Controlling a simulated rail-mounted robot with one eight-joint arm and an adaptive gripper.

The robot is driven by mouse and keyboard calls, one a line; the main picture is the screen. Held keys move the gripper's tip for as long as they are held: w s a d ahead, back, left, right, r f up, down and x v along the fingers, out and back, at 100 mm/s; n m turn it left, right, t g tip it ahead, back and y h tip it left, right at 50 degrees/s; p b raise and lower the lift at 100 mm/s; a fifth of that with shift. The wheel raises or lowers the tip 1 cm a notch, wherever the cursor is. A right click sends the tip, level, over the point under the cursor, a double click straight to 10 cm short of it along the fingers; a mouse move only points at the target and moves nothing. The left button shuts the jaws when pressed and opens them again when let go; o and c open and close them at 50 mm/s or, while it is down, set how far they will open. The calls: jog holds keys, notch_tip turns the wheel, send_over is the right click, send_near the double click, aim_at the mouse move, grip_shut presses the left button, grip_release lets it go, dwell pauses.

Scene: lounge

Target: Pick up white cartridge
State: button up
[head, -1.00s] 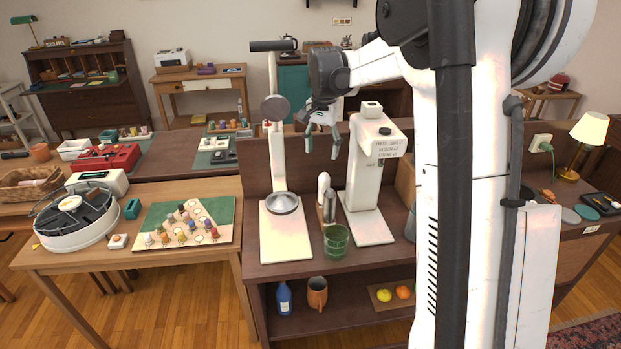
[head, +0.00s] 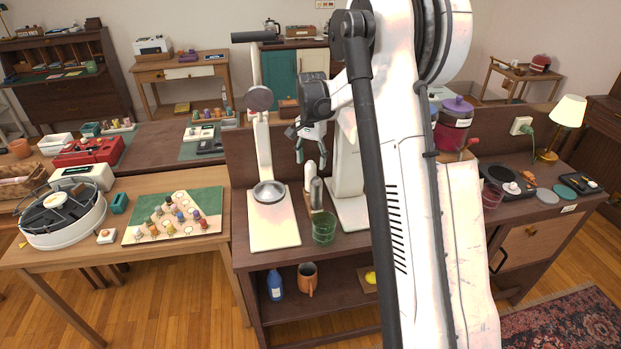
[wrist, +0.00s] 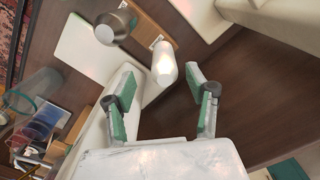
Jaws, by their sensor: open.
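The white cartridge (head: 309,176) stands upright on the dark counter, just beside a steel cylinder (head: 316,193). My gripper (head: 312,155) is above the cartridge, pointing down. In the wrist view my gripper (wrist: 160,80) has its two green-padded fingers spread apart with nothing held. I cannot tell whether a finger touches the cartridge.
A white scale-like stand (head: 275,222) is left of the cartridge. A tall white machine (head: 346,170) is close on its right, partly hidden by my arm. A green glass (head: 324,228) stands in front. Dark bare counter shows beside the cartridge in the wrist view (wrist: 225,100).

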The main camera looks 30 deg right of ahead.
aim_at(311, 171)
jog(key=shift+w+d+f+p, duration=0.1)
jog(key=shift+w+f+p, duration=0.15)
jog(key=shift+f, duration=1.05)
jog(key=shift+w+f+p, duration=0.15)
jog(key=shift+f+p, duration=0.05)
jog(key=shift+f, duration=1.1)
grip_shut()
